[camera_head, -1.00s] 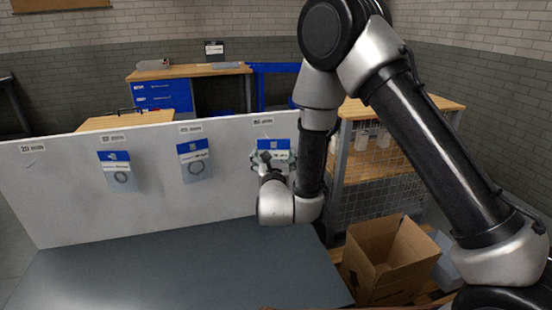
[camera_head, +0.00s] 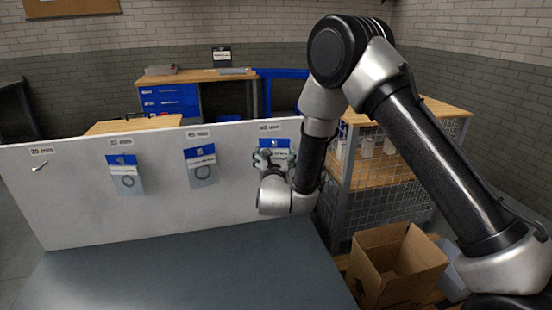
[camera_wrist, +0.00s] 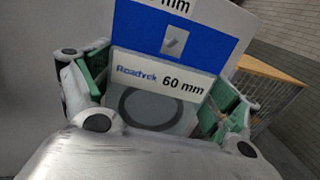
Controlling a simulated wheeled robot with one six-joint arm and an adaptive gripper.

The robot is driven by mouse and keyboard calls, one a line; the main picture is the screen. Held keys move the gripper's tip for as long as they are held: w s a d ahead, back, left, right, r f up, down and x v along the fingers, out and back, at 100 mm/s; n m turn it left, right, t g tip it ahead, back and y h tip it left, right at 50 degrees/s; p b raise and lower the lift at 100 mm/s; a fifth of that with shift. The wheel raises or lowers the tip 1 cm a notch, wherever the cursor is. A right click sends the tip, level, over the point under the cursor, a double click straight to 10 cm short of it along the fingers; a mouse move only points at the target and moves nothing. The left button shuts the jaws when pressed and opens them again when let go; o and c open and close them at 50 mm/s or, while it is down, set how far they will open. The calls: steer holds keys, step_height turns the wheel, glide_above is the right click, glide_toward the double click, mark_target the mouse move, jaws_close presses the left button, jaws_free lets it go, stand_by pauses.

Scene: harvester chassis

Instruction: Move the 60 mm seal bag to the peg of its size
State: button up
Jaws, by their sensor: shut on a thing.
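The 60 mm seal bag (camera_wrist: 157,92) fills the middle of the wrist view, with a blue header, a "60 mm" print and a dark ring seal inside. My gripper (camera_wrist: 158,100) is shut on it, a green-padded finger at each side. A small grey piece, likely the peg (camera_wrist: 174,42), shows at the header's hole; I cannot tell how far it passes through. In the head view the bag (camera_head: 274,148) is upright in front of the white board (camera_head: 150,220), just below the rightmost label (camera_head: 270,127). My wrist hides its lower part.
Two other bags hang on the board, one left (camera_head: 125,174) and one in the middle (camera_head: 201,165). The far-left peg (camera_head: 38,167), under the "20" label, is bare. An open carton (camera_head: 398,268) and a mesh-sided bench (camera_head: 385,190) stand right. The grey tabletop (camera_head: 190,275) is clear.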

steer(key=shift+w+a+f, duration=0.1)
steer(key=shift+w+a, duration=0.1)
steer(key=shift+w, duration=0.65)
steer(key=shift+w+a+f, duration=0.15)
steer(key=shift+w+f, duration=0.25)
steer(key=shift+w, duration=0.1)
steer(key=o, duration=0.7)
